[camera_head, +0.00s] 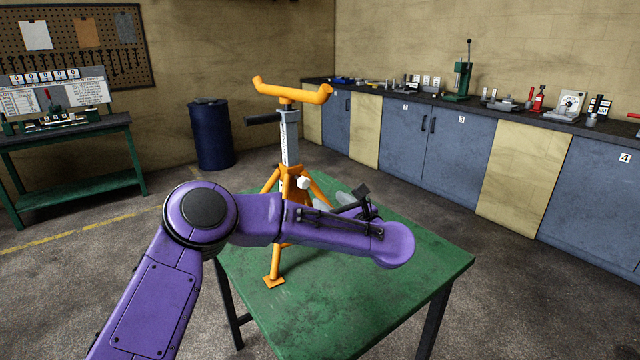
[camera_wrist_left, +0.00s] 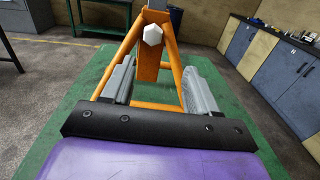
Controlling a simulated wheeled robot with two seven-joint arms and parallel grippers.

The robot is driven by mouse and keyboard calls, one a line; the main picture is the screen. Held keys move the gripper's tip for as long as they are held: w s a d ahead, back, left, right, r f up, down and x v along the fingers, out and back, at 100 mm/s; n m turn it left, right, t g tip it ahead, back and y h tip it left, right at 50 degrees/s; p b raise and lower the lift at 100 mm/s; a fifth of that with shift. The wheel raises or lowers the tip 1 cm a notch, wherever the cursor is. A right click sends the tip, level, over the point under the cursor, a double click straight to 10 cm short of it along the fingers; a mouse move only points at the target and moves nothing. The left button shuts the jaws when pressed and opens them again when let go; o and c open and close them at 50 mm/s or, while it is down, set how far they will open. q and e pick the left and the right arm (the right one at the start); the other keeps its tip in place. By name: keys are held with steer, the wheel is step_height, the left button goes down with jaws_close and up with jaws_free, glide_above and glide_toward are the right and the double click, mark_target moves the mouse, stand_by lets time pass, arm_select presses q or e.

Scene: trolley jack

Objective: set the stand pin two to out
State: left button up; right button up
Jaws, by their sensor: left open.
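An orange stand (camera_head: 289,97) with a U-shaped top and a grey column with holes (camera_head: 290,145) stands upright on the green table. A white hexagonal knob (camera_head: 303,183) sits on its orange lower tube; it also shows near the top of the left wrist view (camera_wrist_left: 153,34). I cannot tell which part is pin two. My left gripper (camera_head: 350,199) is in front of the stand, partly hidden behind my purple arm. In the left wrist view its two grey fingers are wide apart and empty (camera_wrist_left: 159,82), short of the knob. My right gripper is out of view.
The green table (camera_head: 425,262) is clear at its right and front. A black bar (camera_head: 263,120) juts left from the stand's column. A blue barrel (camera_head: 211,135), a workbench (camera_head: 75,160) and a long cabinet counter (camera_head: 450,150) stand farther back.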

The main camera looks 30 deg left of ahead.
mark_target(306, 187)
arm_select(q)
steer(key=a+p, duration=0.1)
steer(key=a, duration=0.2)
steer(key=a+r+p, duration=0.1)
steer(key=a, duration=0.2)
steer(key=shift+w+r, duration=0.1)
steer(key=shift+r, duration=0.1)
steer(key=w+a, duration=0.1)
steer(key=w+a+f, duration=0.1)
steer(key=w, duration=0.1)
steer(key=shift+a+f+p, duration=0.15)
steer(key=shift+a+p, duration=0.2)
steer(key=shift+p, duration=0.05)
steer(key=shift+s+r, duration=0.25)
steer(key=shift+s, duration=0.15)
steer(key=shift+w+f, duration=0.1)
steer(key=shift+w, duration=0.05)
jaws_close()
steer(key=shift+d+f+b, duration=0.15)
steer(key=shift+d+b, duration=0.1)
steer(key=shift+b, duration=0.15)
steer(key=shift+b+v, duration=0.85)
steer(key=shift+v, duration=0.35)
steer(key=shift+s+d, duration=0.25)
jaws_free()
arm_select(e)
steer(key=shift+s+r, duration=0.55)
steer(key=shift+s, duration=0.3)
